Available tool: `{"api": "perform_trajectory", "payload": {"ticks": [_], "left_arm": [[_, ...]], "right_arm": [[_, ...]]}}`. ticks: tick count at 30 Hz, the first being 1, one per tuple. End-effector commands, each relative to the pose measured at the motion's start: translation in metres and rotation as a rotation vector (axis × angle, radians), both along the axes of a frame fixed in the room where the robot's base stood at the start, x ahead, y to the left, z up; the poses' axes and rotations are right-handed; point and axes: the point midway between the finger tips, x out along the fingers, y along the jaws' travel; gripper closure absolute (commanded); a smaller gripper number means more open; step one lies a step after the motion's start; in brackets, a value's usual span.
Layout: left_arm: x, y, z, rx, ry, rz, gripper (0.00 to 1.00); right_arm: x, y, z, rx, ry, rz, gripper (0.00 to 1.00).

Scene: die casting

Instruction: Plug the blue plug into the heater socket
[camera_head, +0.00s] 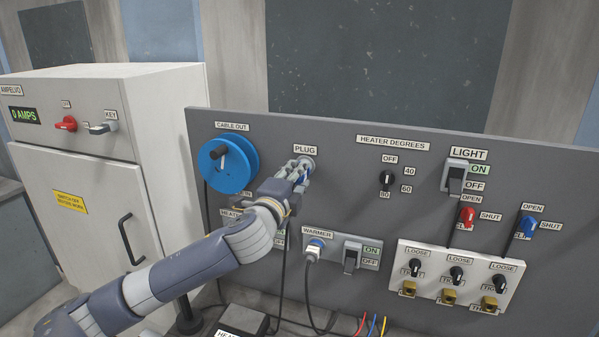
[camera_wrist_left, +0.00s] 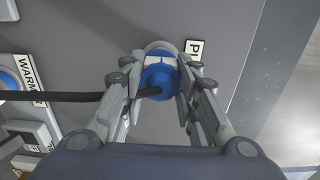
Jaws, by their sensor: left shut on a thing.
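My left gripper (camera_head: 299,172) is at the holder labelled PLUG on the grey panel. In the left wrist view its fingers (camera_wrist_left: 160,88) are closed on both sides of the blue plug (camera_wrist_left: 157,80). The plug sits against a round pale holder (camera_wrist_left: 158,47) on the panel, and a black cable (camera_wrist_left: 50,96) runs from it to the left. In the head view the plug is mostly hidden by the fingers. The heater label (camera_head: 230,215) is partly visible left of my forearm; the heater socket is hidden behind my arm. My right gripper is not in view.
A blue cable reel (camera_head: 228,165) is left of the gripper. Below are the warmer socket with a plug (camera_head: 314,248) in it and a switch (camera_head: 351,257). The heater dial (camera_head: 387,178) is on the right. A white cabinet (camera_head: 95,170) stands left.

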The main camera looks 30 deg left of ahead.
Motion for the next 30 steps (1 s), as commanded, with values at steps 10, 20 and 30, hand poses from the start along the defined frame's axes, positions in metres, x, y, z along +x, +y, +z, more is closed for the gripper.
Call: {"api": "perform_trajectory", "payload": {"ticks": [10,20,30], "left_arm": [[-0.005,-0.001,0.001,0.0,-0.002,0.0,1.0],[-0.011,-0.002,0.0,0.0,-0.001,0.001,1.0],[-0.027,-0.006,0.0,0.0,-0.001,0.001,1.0]], "right_arm": [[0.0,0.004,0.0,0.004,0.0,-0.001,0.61],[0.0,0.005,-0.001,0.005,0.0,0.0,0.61],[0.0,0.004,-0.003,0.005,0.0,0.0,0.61]]}}
